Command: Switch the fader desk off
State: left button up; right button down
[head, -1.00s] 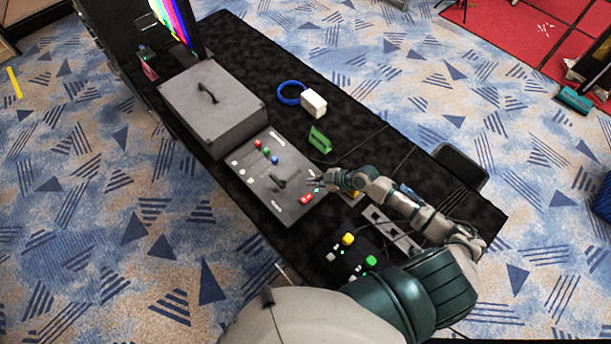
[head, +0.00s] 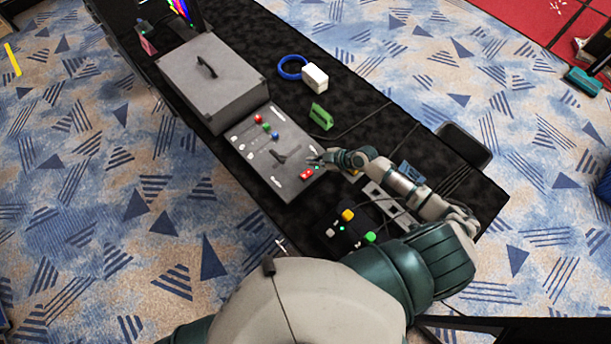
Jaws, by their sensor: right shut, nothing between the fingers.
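The fader desk (head: 262,158) is a flat grey panel on the black table. It has red, green and blue fader knobs (head: 266,127), a dark lever (head: 287,156), and a red switch (head: 306,174) near its front right edge. A small green spot shows beside the switch. My right gripper (head: 316,160) is shut and empty, just behind the red switch at the desk's right edge. I cannot tell whether its fingertips touch the desk. The switch's exact tilt is too small to read. My left gripper is out of view.
A grey lidded case (head: 212,82) stands left of the desk. Behind are a green holder (head: 321,116), a white block (head: 314,77) and a blue ring (head: 292,67). A black button box (head: 350,230) and a grey socket strip (head: 383,203) lie under my right arm.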

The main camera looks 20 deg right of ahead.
aim_at(306, 176)
jog(key=f, duration=0.1)
jog(key=a+f+b, duration=0.1)
jog(key=f+b, duration=0.1)
jog(key=f, duration=0.1)
jog(key=shift+s+a, duration=0.2)
jog(key=shift+a, duration=0.2)
jog(key=shift+a+f+b, duration=0.2)
jog(key=shift+a+b, duration=0.15)
jog(key=shift+a, duration=0.5)
jog(key=shift+d, duration=0.6)
jog(key=shift+d+f, duration=0.1)
jog(key=shift+d, duration=0.1)
jog(key=shift+a, duration=0.6)
jog(key=shift+d, duration=0.4)
jog(key=shift+s+f+b, duration=0.15)
jog(key=shift+f+b, duration=0.2)
jog(key=shift+a, duration=0.2)
jog(key=shift+a+r, duration=0.1)
jog(key=shift+a, duration=0.1)
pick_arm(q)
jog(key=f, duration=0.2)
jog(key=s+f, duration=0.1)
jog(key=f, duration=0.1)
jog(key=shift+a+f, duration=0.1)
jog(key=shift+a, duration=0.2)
